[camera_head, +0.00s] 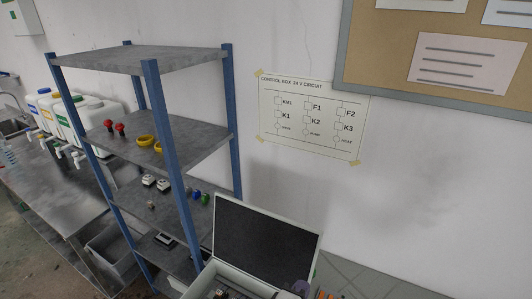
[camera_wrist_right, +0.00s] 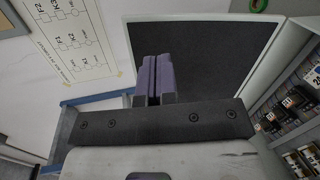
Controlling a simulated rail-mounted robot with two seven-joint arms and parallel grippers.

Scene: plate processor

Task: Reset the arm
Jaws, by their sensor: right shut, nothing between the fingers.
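My right gripper (camera_wrist_right: 153,78) shows in the wrist view with its two purple fingers pressed together and nothing between them. The control box has a dark-lined lid (camera_head: 265,232) standing open; the lid also shows behind the fingers in the wrist view (camera_wrist_right: 200,50). My left gripper is in neither view.
A blue-posted metal shelf (camera_head: 140,58) with small red, yellow, green and blue parts stands left of the box. A circuit sheet (camera_head: 310,115) and a cork board (camera_head: 385,50) are on the wall. Rows of components (camera_wrist_right: 297,100) sit inside the box. White containers (camera_head: 85,118) stand on the far left bench.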

